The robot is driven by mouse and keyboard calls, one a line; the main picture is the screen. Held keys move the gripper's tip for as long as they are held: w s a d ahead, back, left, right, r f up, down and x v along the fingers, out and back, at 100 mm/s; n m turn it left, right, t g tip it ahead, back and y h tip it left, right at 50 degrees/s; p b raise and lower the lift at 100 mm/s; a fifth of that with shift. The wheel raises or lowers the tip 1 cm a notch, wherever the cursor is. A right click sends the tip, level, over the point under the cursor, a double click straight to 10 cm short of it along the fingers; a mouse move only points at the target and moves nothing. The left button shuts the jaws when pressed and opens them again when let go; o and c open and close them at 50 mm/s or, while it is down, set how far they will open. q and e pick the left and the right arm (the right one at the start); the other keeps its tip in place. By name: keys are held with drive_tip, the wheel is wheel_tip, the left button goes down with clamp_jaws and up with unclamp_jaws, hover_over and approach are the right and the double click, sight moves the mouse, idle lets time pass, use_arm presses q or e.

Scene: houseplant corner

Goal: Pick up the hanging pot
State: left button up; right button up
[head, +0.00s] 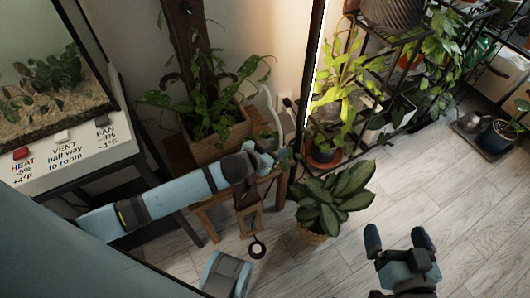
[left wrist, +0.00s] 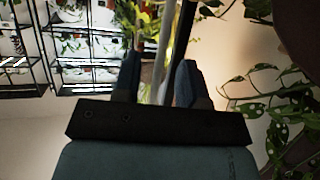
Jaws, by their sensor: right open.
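I cannot single out the hanging pot for certain; a dark ribbed pot (head: 390,14) shows at the top edge of the head view, above the black shelf. My left gripper (head: 272,157) is in front of the wooden stand, close to a curved white pole (head: 268,103). In the left wrist view its two fingers (left wrist: 157,82) are apart, with the white pole (left wrist: 164,45) showing between them. I cannot tell whether they touch it. My right gripper (head: 398,240) is open and empty above the floor at lower right.
A leafy plant (head: 330,203) stands on the floor between my grippers. A wooden planter (head: 215,143) sits on a wooden stand behind my left arm. A terrarium (head: 50,80) is at left. A black plant shelf (head: 400,40) fills the upper right. Floor (head: 450,190) is clear at right.

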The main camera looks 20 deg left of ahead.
use_arm(q)
drive_tip(key=shift+x, duration=1.25)
drive_tip(key=shift+w+f, duration=0.1)
drive_tip(key=shift+w, duration=0.05)
clamp_jaws()
use_arm(e)
drive_tip(key=shift+w+a+r+t+y, duration=0.1)
drive_tip(key=shift+a+r+t+y, duration=0.1)
drive_tip(key=shift+r, duration=0.25)
drive_tip(key=shift+w+a+r+t+y, duration=0.1)
drive_tip(key=shift+a+r+t+y, duration=0.1)
drive_tip(key=shift+r, duration=0.2)
